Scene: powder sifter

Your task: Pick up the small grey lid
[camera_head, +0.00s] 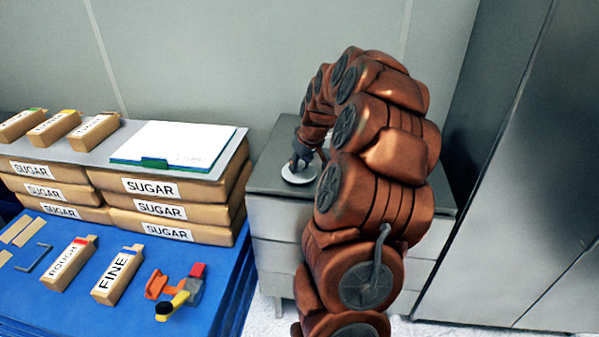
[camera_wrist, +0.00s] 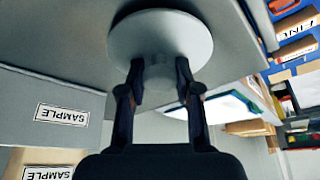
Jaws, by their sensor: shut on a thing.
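The small grey lid (camera_wrist: 160,38) is a round disc with a short raised knob in the wrist view. My gripper (camera_wrist: 158,75) is shut on its knob, with one finger on each side. In the head view the lid (camera_head: 299,172) shows as a pale disc on or just above the dark top of the grey cabinet (camera_head: 270,150). My gripper (camera_head: 303,155) is over it there, small and partly hidden by my arm. I cannot tell whether the lid touches the cabinet top.
Left of the cabinet, sugar bags (camera_head: 165,188) are stacked on a blue table (camera_head: 60,310), with a clipboard (camera_head: 175,145) on top. Boxes marked ROUGH (camera_head: 68,263) and FINE (camera_head: 117,275) lie in front. A tall grey cabinet (camera_head: 500,200) stands at the right.

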